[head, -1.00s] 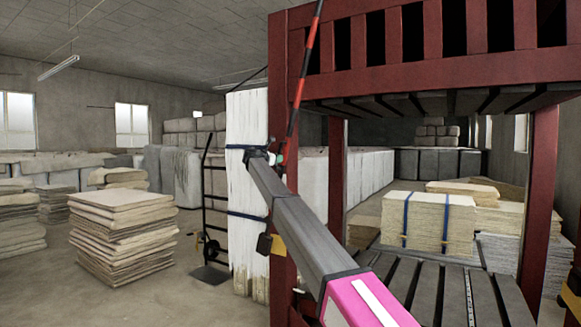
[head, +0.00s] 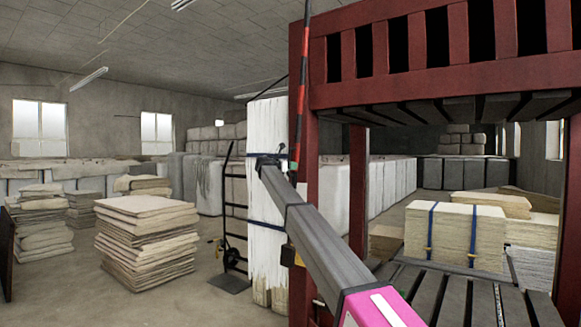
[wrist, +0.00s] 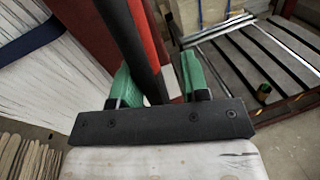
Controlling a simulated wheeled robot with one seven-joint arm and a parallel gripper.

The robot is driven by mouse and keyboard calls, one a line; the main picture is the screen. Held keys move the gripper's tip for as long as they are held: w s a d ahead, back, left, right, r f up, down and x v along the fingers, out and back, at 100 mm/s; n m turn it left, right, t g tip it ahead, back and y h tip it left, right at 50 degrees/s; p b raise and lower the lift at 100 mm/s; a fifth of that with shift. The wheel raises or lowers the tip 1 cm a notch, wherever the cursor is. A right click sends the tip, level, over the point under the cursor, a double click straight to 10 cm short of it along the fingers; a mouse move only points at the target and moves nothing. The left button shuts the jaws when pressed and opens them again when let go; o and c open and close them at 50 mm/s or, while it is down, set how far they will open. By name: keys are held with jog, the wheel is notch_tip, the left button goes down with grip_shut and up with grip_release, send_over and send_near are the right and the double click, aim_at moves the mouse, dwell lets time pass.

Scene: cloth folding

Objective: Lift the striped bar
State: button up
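The striped bar (head: 301,85) is red and black and stands nearly upright in the head view, in front of the left red post, its top beyond the frame. My gripper (head: 272,164) is at its lower part. In the wrist view the bar (wrist: 130,45), mostly dark here, passes between the green fingers of my gripper (wrist: 156,82). It lies close by the left finger, and a red strip shows between it and the right finger. The fingers are apart. The dark palm plate hides the bar's lower end, and contact is hard to tell.
A red frame (head: 300,215) with a slatted deck (head: 410,280) stands close on the right. A white wrapped column (head: 267,130) and a hand truck (head: 232,215) are beside it. Stacked sheets (head: 148,240) stand on the left, with bare floor between.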

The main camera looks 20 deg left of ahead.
dwell(0.4)
jog(key=v, duration=1)
jog(key=shift+s, duration=0.3)
jog(key=shift+a, duration=0.2)
